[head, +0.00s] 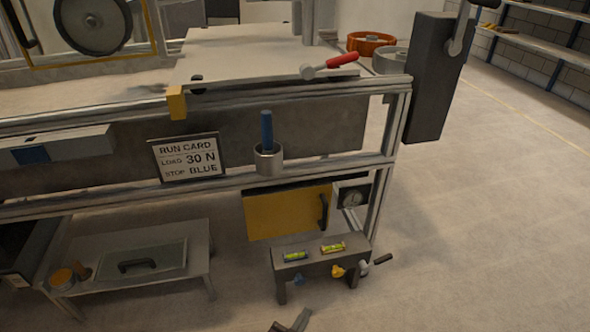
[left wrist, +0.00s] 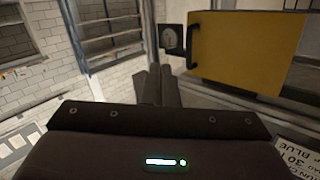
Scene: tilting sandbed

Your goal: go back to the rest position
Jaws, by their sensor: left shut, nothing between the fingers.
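My left gripper (head: 300,316) shows only in part at the bottom edge of the head view, in front of a small bench. In the left wrist view its two fingers (left wrist: 160,72) are together, with nothing seen between them. The fingers look apart from the panel and the dial (left wrist: 172,38). My right gripper is in neither view.
The metal frame (head: 395,125) carries a run card (head: 188,158) and a cup (head: 268,162) with a blue-handled tool. The small bench (head: 325,266) holds two levels. A low table (head: 195,262) stands left. Open floor (head: 490,220) lies right.

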